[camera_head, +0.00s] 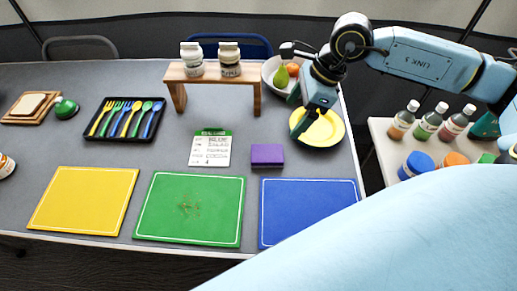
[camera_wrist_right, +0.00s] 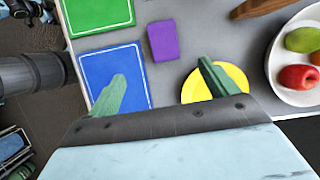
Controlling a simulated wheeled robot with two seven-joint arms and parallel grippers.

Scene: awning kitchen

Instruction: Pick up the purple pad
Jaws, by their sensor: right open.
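The purple pad (camera_head: 267,155) is a small flat block lying on the grey table, just behind the blue mat (camera_head: 305,208). In the right wrist view the purple pad (camera_wrist_right: 163,41) lies beyond my fingertips, between the blue mat (camera_wrist_right: 118,78) and the yellow plate (camera_wrist_right: 238,78). My right gripper (camera_head: 308,118) hangs above the yellow plate (camera_head: 328,130), to the right of the pad and apart from it. In the right wrist view my right gripper's green fingers (camera_wrist_right: 162,85) are spread wide with nothing between them. My left gripper is not in view.
A green mat (camera_head: 189,209) and a yellow mat (camera_head: 83,200) lie along the front edge. A paper card (camera_head: 210,148) lies left of the pad. A wooden stand (camera_head: 213,77) with two jars and a fruit bowl (camera_head: 271,75) are behind. Bottles crowd a side table (camera_head: 385,140).

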